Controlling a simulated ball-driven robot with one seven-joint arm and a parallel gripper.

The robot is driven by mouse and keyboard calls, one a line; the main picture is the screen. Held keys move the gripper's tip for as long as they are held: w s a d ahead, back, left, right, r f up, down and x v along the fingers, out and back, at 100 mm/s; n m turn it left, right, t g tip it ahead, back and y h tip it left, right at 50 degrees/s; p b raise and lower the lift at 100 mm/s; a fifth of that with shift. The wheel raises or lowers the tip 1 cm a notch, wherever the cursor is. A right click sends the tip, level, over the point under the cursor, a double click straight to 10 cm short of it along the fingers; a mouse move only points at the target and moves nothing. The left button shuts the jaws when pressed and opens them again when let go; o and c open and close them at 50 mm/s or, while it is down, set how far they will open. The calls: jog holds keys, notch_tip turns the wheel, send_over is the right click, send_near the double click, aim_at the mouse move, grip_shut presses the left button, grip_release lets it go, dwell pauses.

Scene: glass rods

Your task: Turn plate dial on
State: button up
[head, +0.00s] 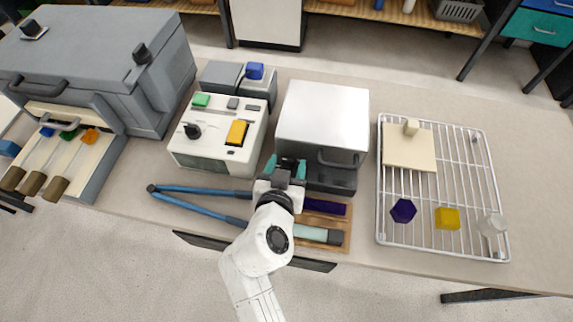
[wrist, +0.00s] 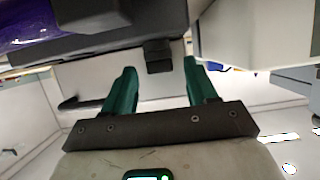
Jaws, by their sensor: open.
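The cream instrument (head: 218,132) at left of centre in the head view has a black dial (head: 192,131), a green button and a yellow switch. A white box with a dark lower front (head: 330,178) stands to its right. I cannot tell for sure which part is the plate dial. My gripper (head: 287,166) is at the left end of that dark front, its teal fingers apart and empty. In the wrist view a small dark block (wrist: 158,56) shows beyond and between the open fingers (wrist: 162,85), apart from them. It may be a knob; its setting cannot be read.
Blue-handled long tool (head: 200,190) lies left of my gripper. A wooden tray (head: 336,222) with purple and pale rods lies under my arm. A white wire rack (head: 380,180) is at right. A grey unit with a blue knob (head: 255,70) stands behind. The far right counter is clear.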

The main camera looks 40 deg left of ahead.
jog(key=c, duration=1)
jog(key=shift+c, duration=0.2)
